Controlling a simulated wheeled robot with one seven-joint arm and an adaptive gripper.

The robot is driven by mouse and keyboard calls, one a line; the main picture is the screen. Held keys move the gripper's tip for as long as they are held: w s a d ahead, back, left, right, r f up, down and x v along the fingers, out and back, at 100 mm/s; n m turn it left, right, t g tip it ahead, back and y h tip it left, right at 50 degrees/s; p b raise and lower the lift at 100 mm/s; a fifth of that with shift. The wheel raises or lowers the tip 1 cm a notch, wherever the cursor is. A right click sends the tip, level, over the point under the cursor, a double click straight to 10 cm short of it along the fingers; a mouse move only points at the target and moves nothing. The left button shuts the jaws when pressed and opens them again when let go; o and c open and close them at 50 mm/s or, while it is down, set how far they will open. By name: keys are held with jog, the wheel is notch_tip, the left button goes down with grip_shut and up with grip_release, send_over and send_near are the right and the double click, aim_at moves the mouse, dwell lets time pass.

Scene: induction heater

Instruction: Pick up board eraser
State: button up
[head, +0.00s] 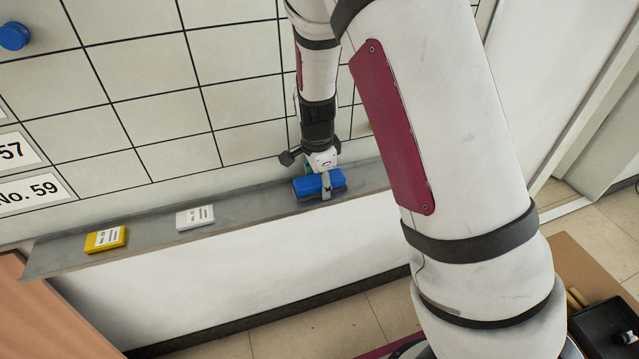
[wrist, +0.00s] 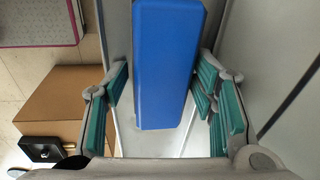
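The board eraser (head: 312,187), a blue block with a grey underside, is at the right part of the ledge below the gridded board. In the wrist view the blue eraser (wrist: 165,65) runs from the top edge down between the two fingers. My gripper (head: 325,184) points down over it, with one finger in front of its near side. In the wrist view the green-padded fingers of my gripper (wrist: 162,80) are apart, one on each side. A thin gap shows at the left; contact at the right cannot be told. The far finger is hidden in the head view.
The grey ledge (head: 258,209) also bears a yellow box (head: 105,239) and a white box (head: 195,217) further left, clear of the gripper. The gridded board (head: 150,65) rises right behind the ledge. A brown box (wrist: 62,100) with a black tray stands below on the floor.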

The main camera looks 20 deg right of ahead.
aim_at(320, 179)
jog(key=c, duration=0.6)
jog(key=shift+r, duration=0.15)
jog(key=shift+r, duration=0.55)
notch_tip(320, 179, up, 2)
jog(key=shift+r, duration=0.15)
jog(key=s, duration=0.5)
jog(key=s+r+p, duration=0.1)
jog(key=s, duration=0.4)
jog(key=s+p, duration=0.1)
jog(key=s, duration=0.5)
jog(key=shift+a+r, duration=0.1)
jog(key=shift+r, duration=0.1)
jog(key=shift+o, duration=1.1)
jog(key=shift+c, duration=0.5)
